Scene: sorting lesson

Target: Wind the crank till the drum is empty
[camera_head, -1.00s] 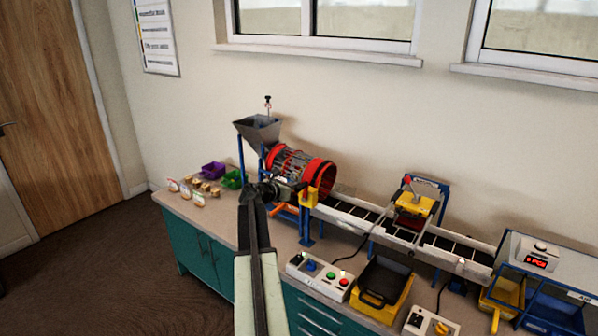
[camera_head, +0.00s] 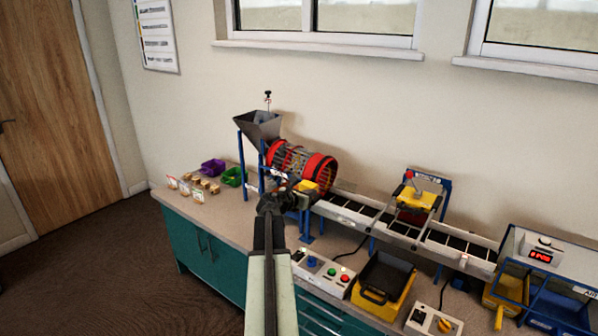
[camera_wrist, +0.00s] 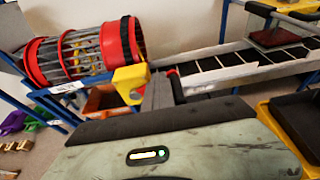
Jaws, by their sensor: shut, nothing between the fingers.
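The drum (camera_head: 300,166) is a barred cylinder with red rings, lying tilted below a grey hopper (camera_head: 258,128). A yellow block (camera_head: 307,187) sits at the drum's lower end and also shows in the wrist view (camera_wrist: 130,80). My gripper (camera_head: 276,187) is shut and empty, in front of the drum and left of the yellow block in the head view.
A conveyor (camera_head: 352,212) runs right from the drum, under a yellow-topped press (camera_head: 416,198). A button box (camera_head: 323,272) and a yellow bin with a black tray (camera_head: 383,283) stand in front. Purple (camera_head: 213,167) and green (camera_head: 233,177) bins lie left, near small blocks.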

